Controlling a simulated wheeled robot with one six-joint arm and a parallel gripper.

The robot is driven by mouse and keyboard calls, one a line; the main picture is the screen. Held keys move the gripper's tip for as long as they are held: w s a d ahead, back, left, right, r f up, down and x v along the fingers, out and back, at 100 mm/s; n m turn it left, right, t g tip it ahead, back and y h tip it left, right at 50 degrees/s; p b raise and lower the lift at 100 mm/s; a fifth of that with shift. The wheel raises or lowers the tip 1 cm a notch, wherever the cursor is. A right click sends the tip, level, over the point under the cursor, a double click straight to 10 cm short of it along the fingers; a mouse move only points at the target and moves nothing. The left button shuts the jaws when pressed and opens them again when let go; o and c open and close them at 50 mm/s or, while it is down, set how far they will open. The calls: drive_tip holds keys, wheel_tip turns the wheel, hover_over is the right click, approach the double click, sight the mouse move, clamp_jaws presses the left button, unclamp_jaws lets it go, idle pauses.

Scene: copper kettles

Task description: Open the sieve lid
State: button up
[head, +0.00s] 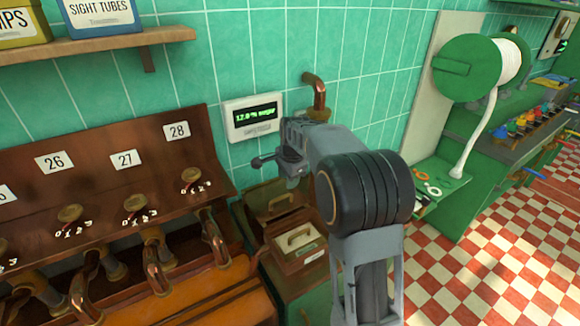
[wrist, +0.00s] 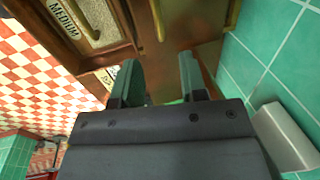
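Another brass handle (wrist: 233,14) is at the top right. My gripper (wrist: 160,66) is open and empty, its two green-grey fingers apart and pointing toward the brown wood. In the head view its fingers are mostly hidden.
A sloped wooden rack (head: 95,175) with numbered dials and copper pipes stands at the left. A wall display (head: 253,117) and copper pipe (head: 316,92) are close behind my arm. A green spool machine (head: 475,70) stands right; checkered floor (head: 500,265) is clear.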

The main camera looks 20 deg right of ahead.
wheel_tip(320, 180, up, 6)
drive_tip(key=s, duration=0.1)
drive_tip(key=shift+s, duration=0.1)
idle(0.6)
drive_tip(key=s+a+f+n+t, duration=0.1)
drive_tip(key=s+a+f+n, duration=0.1)
drive_tip(key=s+n, duration=0.6)
drive_tip(key=s+a+f+n+t, duration=0.1)
drive_tip(key=s+n, duration=0.6)
drive_tip(key=s, duration=0.9)
drive_tip(key=shift+a+f+n, duration=0.4)
drive_tip(key=shift+a+f, duration=0.4)
drive_tip(key=shift+a, duration=0.15)
